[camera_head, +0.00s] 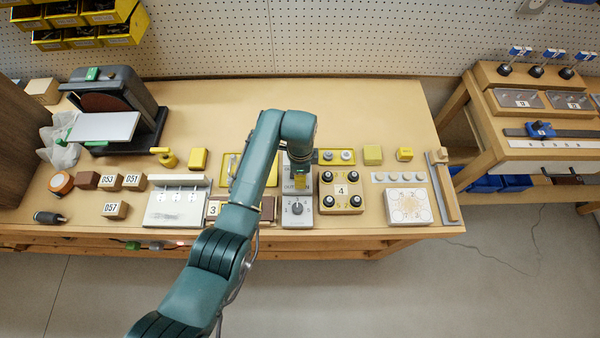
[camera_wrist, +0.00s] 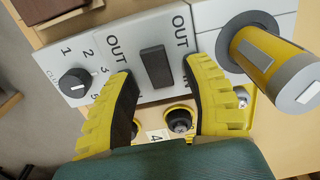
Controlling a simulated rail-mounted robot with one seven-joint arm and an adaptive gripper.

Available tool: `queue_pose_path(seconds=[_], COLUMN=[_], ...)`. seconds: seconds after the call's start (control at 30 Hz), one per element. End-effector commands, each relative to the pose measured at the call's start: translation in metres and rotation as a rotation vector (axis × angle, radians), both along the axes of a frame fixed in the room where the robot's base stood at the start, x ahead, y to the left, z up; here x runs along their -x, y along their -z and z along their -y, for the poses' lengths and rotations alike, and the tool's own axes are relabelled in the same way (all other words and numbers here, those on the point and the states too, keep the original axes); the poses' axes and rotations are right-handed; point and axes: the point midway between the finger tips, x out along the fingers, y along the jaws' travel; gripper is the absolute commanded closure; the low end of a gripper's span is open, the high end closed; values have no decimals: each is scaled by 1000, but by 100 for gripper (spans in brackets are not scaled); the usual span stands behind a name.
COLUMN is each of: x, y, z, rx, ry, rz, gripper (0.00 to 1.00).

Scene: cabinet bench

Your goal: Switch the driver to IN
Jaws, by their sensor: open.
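A light grey plate (camera_wrist: 150,22) in the wrist view bears OUT and IN lettering. A dark rectangular rocker (camera_wrist: 157,67) sits on it between the lettering. One OUT is at its left, another at upper right, with IN below that one, partly covered. My gripper (camera_wrist: 160,70) is open, its yellow fingers on either side of the rocker as seen from the wrist; I cannot tell whether they touch it. Nothing is between the fingers except the rocker below. In the head view my gripper (camera_head: 299,181) is over the grey plate (camera_head: 286,171), and hides the rocker.
A numbered dial (camera_wrist: 75,85) is beside the plate; it shows in front of my gripper in the head view (camera_head: 297,207). A knob box marked 4 (camera_head: 341,190) stands to the right. A yellow-grey cylinder (camera_wrist: 265,55) rises close to the right finger. A side table (camera_head: 490,150) is at far right.

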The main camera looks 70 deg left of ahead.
Motion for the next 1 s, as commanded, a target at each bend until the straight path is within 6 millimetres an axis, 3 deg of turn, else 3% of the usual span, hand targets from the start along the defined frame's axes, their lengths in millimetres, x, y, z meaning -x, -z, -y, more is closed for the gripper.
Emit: queue_pose_path(seconds=[0.5,0.63,1.0], x=[-1,-1,-1], y=[-106,-116,-118], z=[0,0,0], rx=[-2,0,0], ry=[0,0,0], rz=[1,0,0], gripper=[50,50,50])
